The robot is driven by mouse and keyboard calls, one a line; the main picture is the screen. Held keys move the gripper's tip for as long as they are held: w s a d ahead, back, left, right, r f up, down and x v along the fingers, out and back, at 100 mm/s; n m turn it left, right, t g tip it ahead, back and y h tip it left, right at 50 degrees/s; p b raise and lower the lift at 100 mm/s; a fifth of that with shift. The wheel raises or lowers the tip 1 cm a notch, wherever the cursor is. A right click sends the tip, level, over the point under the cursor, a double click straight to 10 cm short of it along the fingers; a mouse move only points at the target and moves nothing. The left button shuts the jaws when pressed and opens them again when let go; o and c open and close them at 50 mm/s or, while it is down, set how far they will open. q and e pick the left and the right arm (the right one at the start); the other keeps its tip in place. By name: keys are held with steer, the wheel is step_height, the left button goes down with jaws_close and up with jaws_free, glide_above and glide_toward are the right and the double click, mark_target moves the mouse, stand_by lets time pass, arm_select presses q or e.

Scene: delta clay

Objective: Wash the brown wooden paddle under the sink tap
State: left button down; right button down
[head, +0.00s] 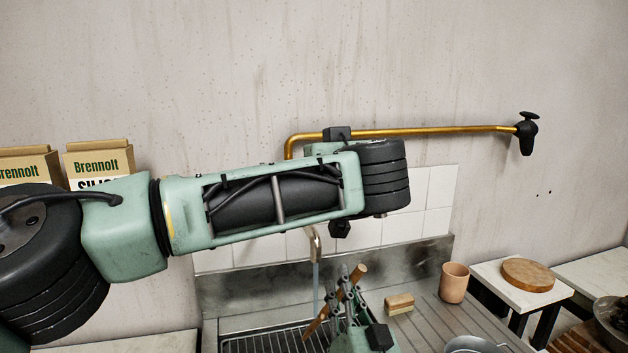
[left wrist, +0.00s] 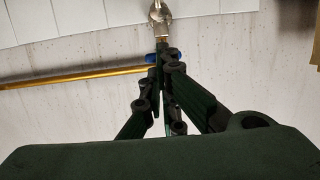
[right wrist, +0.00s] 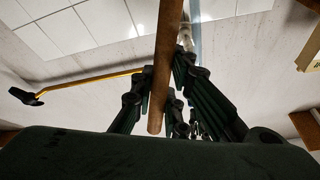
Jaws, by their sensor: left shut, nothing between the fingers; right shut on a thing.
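The brown wooden paddle (head: 360,273) is tilted over the sink (head: 265,343), held by my right gripper (head: 347,288). In the right wrist view its brown shaft (right wrist: 168,50) passes between the shut fingers (right wrist: 165,85). The tap spout (head: 315,238) pours a pale stream of water (head: 316,280). The stream comes down towards the paddle's lower part; exact contact is unclear. My left arm crosses in front of the tap and hides its upper part. In the left wrist view, my left gripper (left wrist: 163,50) is shut and empty beside a blue part (left wrist: 151,58) near the spout (left wrist: 158,12).
A brass pipe (head: 430,131) runs along the wall to a black valve (head: 526,133). A wood-backed brush or block (head: 399,303) and a clay cup (head: 454,282) stand on the drainboard. A metal bowl (head: 472,345) is at the front. Boxes (head: 98,160) stand at left.

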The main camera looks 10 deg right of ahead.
steer(key=shift+s+r, duration=0.1)
steer(key=shift+s, duration=0.05)
arm_select(q)
steer(key=s, duration=1)
steer(key=shift+s+d, duration=0.15)
steer(key=shift+s, duration=0.15)
steer(key=shift+r+p, duration=0.65)
steer(key=shift+r, duration=0.05)
arm_select(e)
steer(key=s, duration=1)
steer(key=shift+d, duration=0.15)
stand_by(0.5)
